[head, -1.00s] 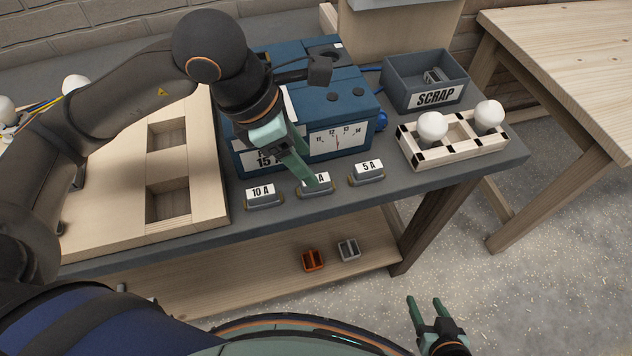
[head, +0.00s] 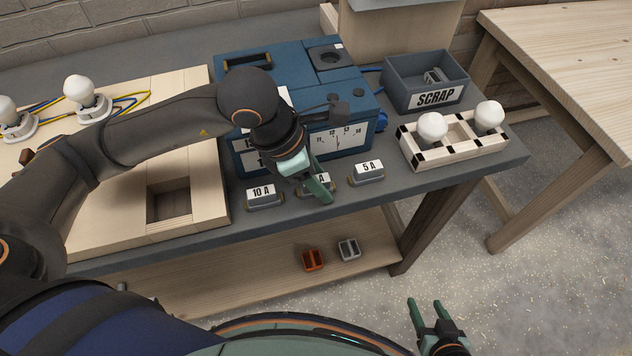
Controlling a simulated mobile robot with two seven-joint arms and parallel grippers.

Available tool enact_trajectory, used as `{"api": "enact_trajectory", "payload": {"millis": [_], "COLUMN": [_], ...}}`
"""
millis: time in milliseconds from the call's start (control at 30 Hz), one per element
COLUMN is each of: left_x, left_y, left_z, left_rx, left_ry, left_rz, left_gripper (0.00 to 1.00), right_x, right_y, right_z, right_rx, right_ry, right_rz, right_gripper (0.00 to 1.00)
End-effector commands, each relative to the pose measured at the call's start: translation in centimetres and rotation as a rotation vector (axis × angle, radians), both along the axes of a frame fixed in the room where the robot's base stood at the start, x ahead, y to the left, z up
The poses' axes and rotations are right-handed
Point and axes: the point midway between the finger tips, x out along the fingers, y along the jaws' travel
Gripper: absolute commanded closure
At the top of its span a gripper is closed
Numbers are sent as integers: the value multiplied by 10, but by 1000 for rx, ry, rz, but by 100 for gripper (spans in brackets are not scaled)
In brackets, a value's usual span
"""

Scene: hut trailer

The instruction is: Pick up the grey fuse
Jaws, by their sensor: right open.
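A small grey fuse (head: 348,249) sits on the wooden lower shelf under the bench, beside an orange fuse (head: 313,260). Another small grey item (head: 434,76) lies inside the scrap box, partly hidden by its wall. My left gripper (head: 322,194) points down at the bench's front edge, in front of the middle labelled holder (head: 330,180) and partly covering it. I cannot tell whether its fingers are apart or hold anything. My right gripper (head: 425,308) is open and empty, low at the right, beyond the bench's front, over the floor.
The 10 A holder (head: 264,197) and 5 A holder (head: 367,173) flank the middle one. A blue meter box (head: 352,105) stands behind them. The scrap box (head: 397,94) and a wooden bulb rack (head: 457,150) are at right. A wooden board (head: 120,225) lies at left.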

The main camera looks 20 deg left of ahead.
Motion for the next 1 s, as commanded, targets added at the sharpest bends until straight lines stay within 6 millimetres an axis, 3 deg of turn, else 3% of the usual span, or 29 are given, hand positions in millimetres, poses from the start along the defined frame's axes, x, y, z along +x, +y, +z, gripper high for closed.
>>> {"api": "enact_trajectory", "payload": {"millis": [67, 400, 767, 1000], "left_x": [0, 0, 1, 0], "left_y": [0, 0, 0, -1], "left_z": [0, 0, 5, 37], "left_rx": [0, 0, 0, -1], "left_ry": [-1, -1, -2, -7], "left_rz": [0, 0, 1, -2], "left_gripper": [61, 99, 100, 100], "right_x": [0, 1, 2, 3], "right_y": [0, 0, 1, 1], "right_z": [0, 1, 2, 5], "right_rx": [0, 0, 1, 2], "right_ry": [0, -2, -5, -8], "right_rz": [0, 0, 1, 1], "right_gripper": [41, 41, 41, 41]}}
